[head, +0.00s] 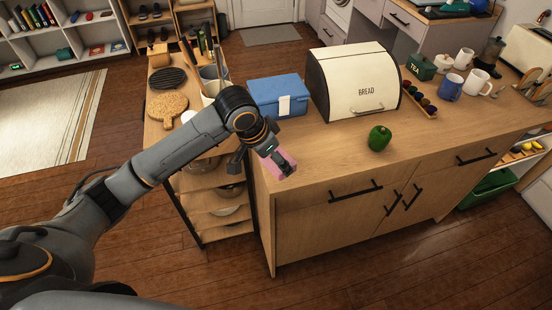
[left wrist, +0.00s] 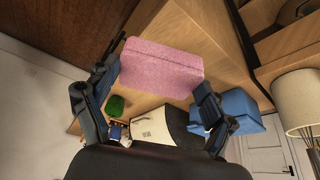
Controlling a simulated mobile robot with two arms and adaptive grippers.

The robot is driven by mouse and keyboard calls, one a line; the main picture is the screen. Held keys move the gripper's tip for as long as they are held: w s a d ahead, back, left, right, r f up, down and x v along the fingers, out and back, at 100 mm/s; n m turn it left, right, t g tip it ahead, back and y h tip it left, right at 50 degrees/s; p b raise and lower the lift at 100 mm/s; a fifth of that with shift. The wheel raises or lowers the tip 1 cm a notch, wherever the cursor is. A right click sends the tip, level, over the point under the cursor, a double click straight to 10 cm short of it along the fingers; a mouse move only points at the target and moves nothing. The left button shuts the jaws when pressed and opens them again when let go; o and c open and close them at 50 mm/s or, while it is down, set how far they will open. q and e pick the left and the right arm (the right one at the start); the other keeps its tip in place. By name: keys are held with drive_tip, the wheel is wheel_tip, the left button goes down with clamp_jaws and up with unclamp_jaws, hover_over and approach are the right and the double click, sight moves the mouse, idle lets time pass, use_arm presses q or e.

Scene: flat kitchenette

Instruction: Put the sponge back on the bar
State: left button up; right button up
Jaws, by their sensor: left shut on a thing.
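A pink sponge (head: 273,169) is held in my left gripper (head: 283,162), over or just beside the near left corner of the wooden bar (head: 335,150). In the left wrist view, the sponge (left wrist: 160,68) sits between the two fingers of my left gripper (left wrist: 155,78), which is shut on it. The bar top shows beyond it in that view. I cannot tell whether the sponge touches the bar top. Part of the sponge is hidden by the gripper in the head view. My right gripper is not in view.
A blue box (head: 278,95) and a cream bread box (head: 355,82) stand behind the gripper. A green pepper (head: 379,138) is to the right. Mugs (head: 449,87) and a tea canister (head: 421,67) stand farther right. The bar's front strip left of the pepper is clear.

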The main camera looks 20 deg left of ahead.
use_arm(q)
drive_tip(key=w+f, duration=0.2)
drive_tip(key=w+a+f+p, duration=0.1)
drive_tip(key=w+f, duration=0.2)
drive_tip(key=shift+w+a+f, duration=0.15)
drive_tip(key=shift+w, duration=0.1)
drive_tip(key=shift+w+a+f, duration=0.1)
drive_tip(key=shift+w+f, duration=0.2)
drive_tip(key=shift+f, duration=0.1)
wheel_tip(320, 180, down, 3)
drive_tip(key=shift+w+f+p, duration=0.1)
drive_tip(key=shift+w+p, duration=0.05)
drive_tip(key=shift+p, duration=0.25)
drive_tip(key=shift+f, duration=0.15)
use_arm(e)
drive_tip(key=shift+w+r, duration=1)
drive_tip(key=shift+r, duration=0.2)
use_arm(q)
drive_tip(key=shift+f, duration=0.2)
drive_tip(key=o, duration=1)
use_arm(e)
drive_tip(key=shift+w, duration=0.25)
use_arm(q)
drive_tip(key=shift+r, duration=0.15)
